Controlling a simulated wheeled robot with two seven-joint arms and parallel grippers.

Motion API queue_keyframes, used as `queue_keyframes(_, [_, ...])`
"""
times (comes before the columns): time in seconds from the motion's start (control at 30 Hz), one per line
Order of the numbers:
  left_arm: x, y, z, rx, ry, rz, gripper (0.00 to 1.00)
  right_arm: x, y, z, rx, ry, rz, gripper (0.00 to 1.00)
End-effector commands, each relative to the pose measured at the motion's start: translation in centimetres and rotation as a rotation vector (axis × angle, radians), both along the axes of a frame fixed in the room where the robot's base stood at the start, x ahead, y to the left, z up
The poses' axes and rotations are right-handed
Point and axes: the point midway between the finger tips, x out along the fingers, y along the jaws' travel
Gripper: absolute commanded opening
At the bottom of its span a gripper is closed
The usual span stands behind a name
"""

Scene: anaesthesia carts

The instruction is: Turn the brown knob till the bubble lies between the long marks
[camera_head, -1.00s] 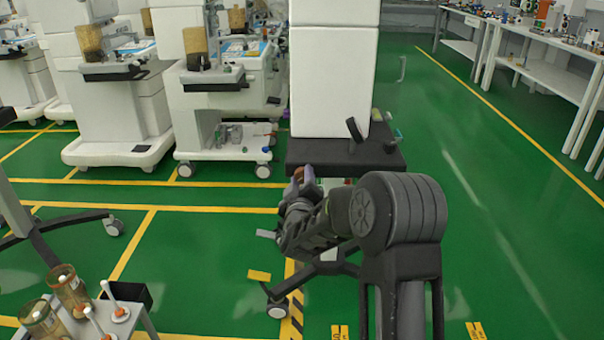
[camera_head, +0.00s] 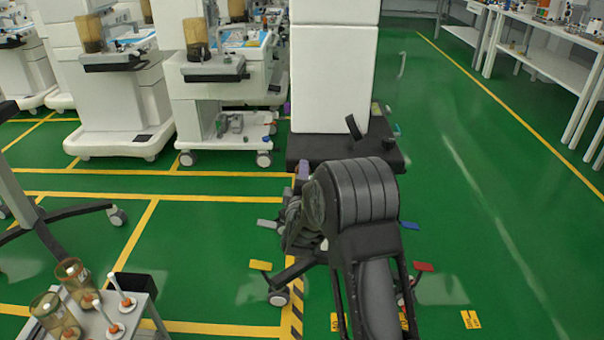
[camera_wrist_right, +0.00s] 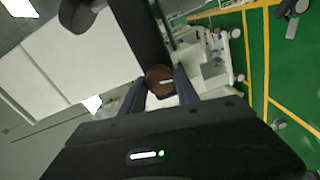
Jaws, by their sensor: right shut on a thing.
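The brown knob (camera_wrist_right: 157,76) shows in the right wrist view, round, with a pale line on its face. It sits at the dark base of a tall white unit. My right gripper (camera_wrist_right: 160,90) is shut on it, with one finger at each side. In the head view my right gripper (camera_head: 301,178) is at the front left edge of the dark base (camera_head: 345,150), and mostly hidden behind my own arm. The knob cannot be made out there. I cannot make out the bubble or the long marks in either view. My left gripper is not in view.
The tall white unit (camera_head: 332,70) stands on the dark base. White carts (camera_head: 118,95) stand at the back left. A small table (camera_head: 135,325) with amber jars (camera_head: 72,278) is at the lower left. Open green floor (camera_head: 500,215) lies to the right.

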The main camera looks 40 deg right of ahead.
Motion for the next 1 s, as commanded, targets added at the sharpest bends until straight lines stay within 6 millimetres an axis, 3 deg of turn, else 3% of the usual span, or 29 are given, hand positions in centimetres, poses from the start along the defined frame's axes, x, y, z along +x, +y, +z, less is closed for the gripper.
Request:
queue_keyframes(0.3, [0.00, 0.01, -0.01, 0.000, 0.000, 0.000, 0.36, -0.03, 0.00, -0.08, -0.001, 0.002, 0.000, 0.00])
queue_keyframes(0.33, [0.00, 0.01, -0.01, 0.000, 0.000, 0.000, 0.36, -0.02, 0.01, -0.09, -0.001, 0.002, 0.000, 0.38])
queue_keyframes(0.6, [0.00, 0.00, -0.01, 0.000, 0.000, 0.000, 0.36, -0.01, 0.01, -0.05, 0.000, 0.001, 0.000, 0.59])
queue_keyframes(1.0, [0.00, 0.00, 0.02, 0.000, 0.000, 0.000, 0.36, -0.69, 0.55, 0.02, 0.001, -0.001, 0.000, 0.59])
